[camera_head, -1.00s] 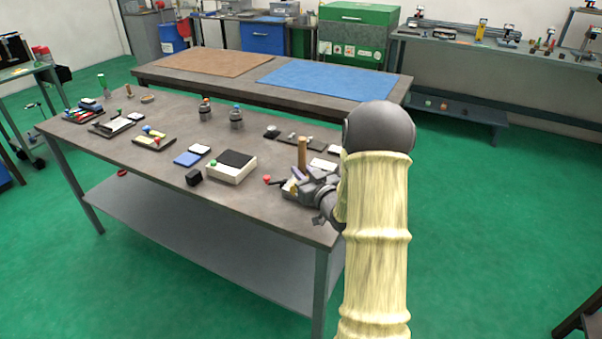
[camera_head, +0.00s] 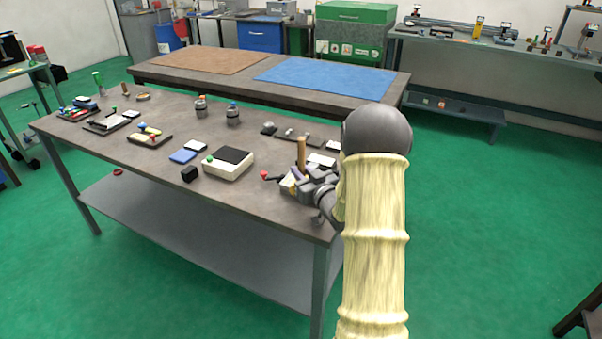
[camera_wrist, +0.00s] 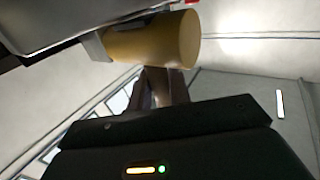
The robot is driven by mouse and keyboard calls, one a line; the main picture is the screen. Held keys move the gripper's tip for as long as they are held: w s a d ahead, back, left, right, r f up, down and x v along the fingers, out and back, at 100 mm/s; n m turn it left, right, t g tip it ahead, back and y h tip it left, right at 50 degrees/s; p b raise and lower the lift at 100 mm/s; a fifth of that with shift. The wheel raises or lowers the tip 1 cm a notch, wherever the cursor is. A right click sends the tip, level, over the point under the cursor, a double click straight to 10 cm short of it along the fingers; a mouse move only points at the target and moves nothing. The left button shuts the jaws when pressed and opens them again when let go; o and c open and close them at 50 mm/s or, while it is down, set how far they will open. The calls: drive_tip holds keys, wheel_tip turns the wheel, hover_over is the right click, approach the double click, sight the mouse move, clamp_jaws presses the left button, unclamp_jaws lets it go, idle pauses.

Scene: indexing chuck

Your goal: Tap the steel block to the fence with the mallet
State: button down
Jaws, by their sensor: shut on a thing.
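My gripper (camera_head: 302,183) is at the near right part of the workbench (camera_head: 240,207) in the head view. It is shut on the mallet, whose wooden handle (camera_head: 301,153) rises nearly upright above the fingers. The wrist view shows a tan wooden cylinder (camera_wrist: 160,42) of the mallet close to the camera. A low fixture with a red-knobbed lever (camera_head: 266,175) lies just left of the gripper, partly hidden by it. I cannot make out the steel block or the fence there, nor whether the mallet touches anything.
A white box with a black top (camera_head: 229,163) and a small black block (camera_head: 189,174) stand left of the gripper. White plates (camera_head: 321,159) and a dark strip with small parts (camera_head: 290,134) lie behind it. Bare bench top runs along the front edge.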

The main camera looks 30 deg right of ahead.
drive_tip(key=shift+w+d+r, duration=0.1)
drive_tip(key=shift+w+d, duration=0.35)
drive_tip(key=shift+d, duration=0.15)
drive_tip(key=shift+s+a+b, duration=0.3)
drive_tip(key=shift+s+a, duration=0.05)
drive_tip(key=shift+a, duration=0.1)
drive_tip(key=shift+w+d, duration=0.15)
idle(0.4)
drive_tip(key=shift+w+d, duration=0.35)
drive_tip(key=shift+d, duration=0.15)
drive_tip(key=shift+s+a, duration=0.35)
drive_tip(key=shift+a, duration=0.1)
drive_tip(key=shift+w+d, duration=0.1)
